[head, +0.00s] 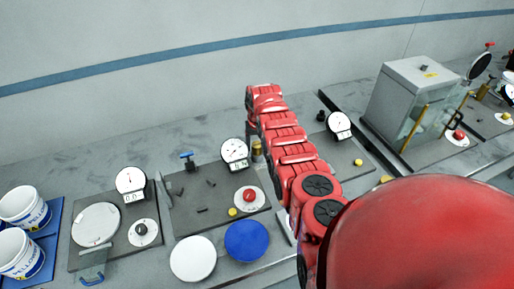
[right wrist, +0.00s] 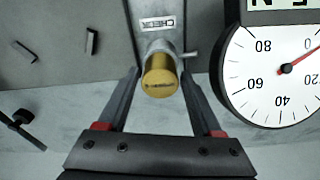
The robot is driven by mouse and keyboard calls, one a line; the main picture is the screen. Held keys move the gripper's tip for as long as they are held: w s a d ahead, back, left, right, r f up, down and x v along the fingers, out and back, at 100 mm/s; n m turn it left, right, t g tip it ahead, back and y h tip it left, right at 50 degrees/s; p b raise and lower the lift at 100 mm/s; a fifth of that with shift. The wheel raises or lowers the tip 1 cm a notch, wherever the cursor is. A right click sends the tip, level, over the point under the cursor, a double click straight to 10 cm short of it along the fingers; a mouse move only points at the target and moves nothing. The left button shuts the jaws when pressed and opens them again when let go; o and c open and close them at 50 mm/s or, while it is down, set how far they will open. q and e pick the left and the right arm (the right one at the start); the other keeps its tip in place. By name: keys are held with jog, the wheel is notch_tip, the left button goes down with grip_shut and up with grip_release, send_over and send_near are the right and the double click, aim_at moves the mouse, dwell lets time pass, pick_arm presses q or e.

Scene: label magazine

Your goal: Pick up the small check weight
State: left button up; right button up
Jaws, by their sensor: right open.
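The check weight is a small brass cylinder (right wrist: 160,77), seen in the right wrist view beside a small metal fitting and a label reading CHECK (right wrist: 157,23). In the head view the brass weight (head: 257,149) shows just left of my red right arm, close to a round dial. My right gripper (right wrist: 160,72) is open, with one finger on each side of the weight. Gaps show between the weight and both fingers, so it is not gripped. In the head view my right arm hides most of this gripper. My left gripper is not in view.
A white dial (right wrist: 280,75) stands close to the right finger in the wrist view. White and blue discs lie in front; a grey cabinet (head: 415,90) stands right.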

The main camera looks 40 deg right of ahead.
grip_shut()
dwell(0.7)
